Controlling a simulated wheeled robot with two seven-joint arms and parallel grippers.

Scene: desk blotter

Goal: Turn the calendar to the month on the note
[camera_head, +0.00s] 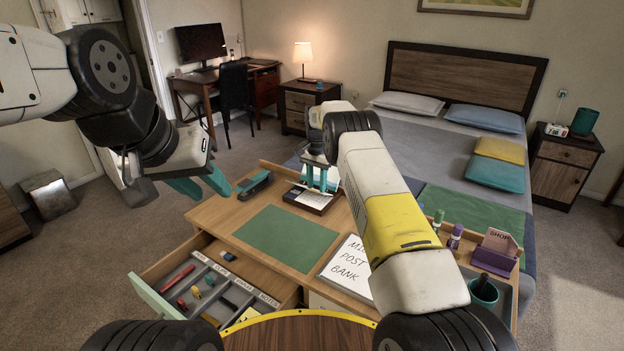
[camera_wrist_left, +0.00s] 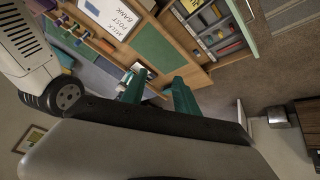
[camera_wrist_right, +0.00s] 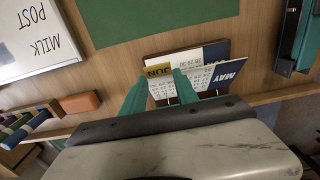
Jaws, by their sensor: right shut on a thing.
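The desk calendar (camera_head: 318,199) stands on a dark brown base near the back edge of the desk. In the right wrist view, its page headed JUN on yellow (camera_wrist_right: 158,71) is beside a page headed MAY on blue (camera_wrist_right: 229,74). My right gripper (camera_head: 321,185) is down at the calendar, its teal fingers (camera_wrist_right: 162,85) shut on the JUN page. My left gripper (camera_head: 204,187) is open and empty, held above the floor left of the desk. A white board (camera_head: 350,265) reads MILK, POST, BANK. I see no month written on it.
A green blotter (camera_head: 285,238) covers the desk middle. A teal stapler-like object (camera_head: 255,185) lies left of the calendar. An open drawer (camera_head: 160,298) with compartments juts out front left.

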